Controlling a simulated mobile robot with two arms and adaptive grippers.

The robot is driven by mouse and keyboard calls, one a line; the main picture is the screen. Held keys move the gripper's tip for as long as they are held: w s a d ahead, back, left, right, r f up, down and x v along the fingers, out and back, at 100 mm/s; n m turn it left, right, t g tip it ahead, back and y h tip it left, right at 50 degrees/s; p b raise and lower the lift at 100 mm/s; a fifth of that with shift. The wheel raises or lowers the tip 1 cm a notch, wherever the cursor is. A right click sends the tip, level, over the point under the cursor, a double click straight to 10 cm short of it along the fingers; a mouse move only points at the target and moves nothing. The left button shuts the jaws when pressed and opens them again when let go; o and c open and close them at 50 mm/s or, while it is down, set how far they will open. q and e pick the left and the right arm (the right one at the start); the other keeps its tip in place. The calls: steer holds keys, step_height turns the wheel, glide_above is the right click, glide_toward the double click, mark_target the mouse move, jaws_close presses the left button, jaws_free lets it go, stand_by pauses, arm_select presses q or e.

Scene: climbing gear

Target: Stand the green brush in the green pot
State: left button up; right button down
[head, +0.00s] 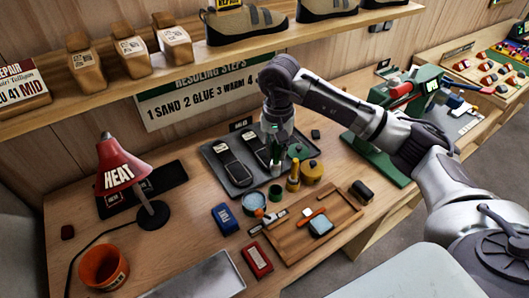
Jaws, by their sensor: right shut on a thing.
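My right gripper (277,146) reaches in from the right and points down over the back of the bench. It is shut on the green brush (277,157), which hangs roughly upright below the fingers; the fingers hide much of it. A small dark green pot (276,194) stands on the bench just in front of the grey tray, below the brush in the picture. The brush looks above and behind the pot, apart from it. My left gripper is not in view.
A grey tray (222,178) holds dark shoe soles. A yellow bottle (293,178), a yellow pot (312,172) and a blue tin (253,203) stand close by. A wooden tray (281,244) with tools lies in front. A red lamp (117,170) stands left.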

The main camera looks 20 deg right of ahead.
mark_target(277, 162)
steer(key=shift+s+d+f, duration=0.2)
steer(key=shift+d+f, duration=0.25)
steer(key=shift+f, duration=0.1)
steer(key=shift+f+b, duration=0.3)
steer(key=shift+w+a+f, duration=0.1)
steer(key=shift+a+f, duration=0.1)
steer(key=shift+f, duration=0.1)
steer(key=shift+a+f+b, duration=0.2)
steer(key=shift+f+b, duration=0.15)
steer(key=shift+f, duration=0.65)
steer(key=shift+d+f, duration=0.1)
steer(key=shift+f, duration=0.2)
steer(key=shift+f+b, duration=0.55)
steer(key=shift+f, duration=0.2)
step_height(277, 162, down, 2)
steer(key=shift+b, duration=1.15)
steer(key=shift+f+b, duration=0.75)
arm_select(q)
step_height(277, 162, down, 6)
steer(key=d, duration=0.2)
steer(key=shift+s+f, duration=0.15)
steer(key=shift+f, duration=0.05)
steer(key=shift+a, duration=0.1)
arm_select(e)
steer(key=c, duration=1)
jaws_free()
